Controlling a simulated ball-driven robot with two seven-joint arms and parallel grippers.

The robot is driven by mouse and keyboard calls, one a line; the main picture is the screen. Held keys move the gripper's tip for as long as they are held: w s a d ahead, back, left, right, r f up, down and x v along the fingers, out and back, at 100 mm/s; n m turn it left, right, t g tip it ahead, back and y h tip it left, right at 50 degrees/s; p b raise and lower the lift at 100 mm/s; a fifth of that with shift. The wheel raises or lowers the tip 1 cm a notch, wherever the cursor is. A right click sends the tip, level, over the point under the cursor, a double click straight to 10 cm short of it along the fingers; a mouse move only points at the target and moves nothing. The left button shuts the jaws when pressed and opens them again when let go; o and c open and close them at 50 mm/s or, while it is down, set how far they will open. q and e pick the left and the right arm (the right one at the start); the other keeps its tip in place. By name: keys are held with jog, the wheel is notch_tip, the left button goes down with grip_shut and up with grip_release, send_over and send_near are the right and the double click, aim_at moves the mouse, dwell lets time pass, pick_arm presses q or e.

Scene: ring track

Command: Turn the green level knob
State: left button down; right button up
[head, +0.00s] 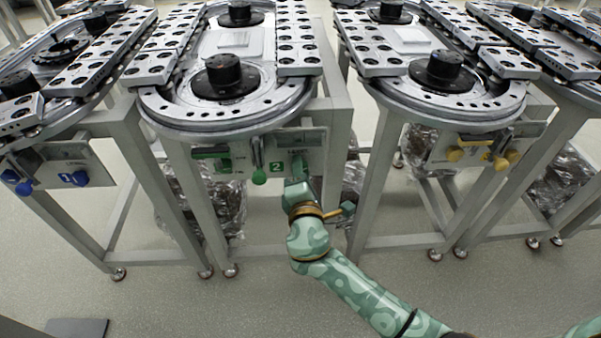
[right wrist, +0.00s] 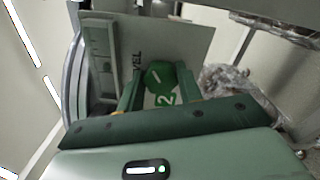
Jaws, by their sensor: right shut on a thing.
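The green level knob (right wrist: 160,74) shows in the right wrist view on a pale panel (right wrist: 190,42) marked LEVEL, beside a green "2" label (right wrist: 166,99). My right gripper (head: 299,172) reaches up to the right part of this panel on the middle track stand. Its two green fingers stand on either side of the knob, and it is shut on the knob. In the head view the gripper hides the knob. My left gripper is not in view.
The same panel carries a green-balled lever (head: 259,175) and a green handle (head: 212,153) left of my gripper. The neighbouring stands have blue knobs (head: 73,179) and yellow knobs (head: 456,154). Metal legs flank the panel; clear wrapped bundles lie beneath. The floor in front is open.

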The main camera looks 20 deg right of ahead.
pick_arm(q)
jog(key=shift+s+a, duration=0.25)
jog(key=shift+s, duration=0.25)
pick_arm(e)
jog(key=shift+s+f+m, duration=0.1)
jog(key=shift+f+m, duration=0.05)
jog(key=shift+m, duration=0.15)
jog(key=o, duration=1)
pick_arm(q)
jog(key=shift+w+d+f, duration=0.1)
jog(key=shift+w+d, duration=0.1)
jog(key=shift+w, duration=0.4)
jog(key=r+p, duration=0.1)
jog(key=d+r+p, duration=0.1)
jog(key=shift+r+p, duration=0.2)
jog(key=shift+p, duration=0.2)
pick_arm(e)
jog(key=v, duration=1.6)
jog(key=shift+s, duration=0.1)
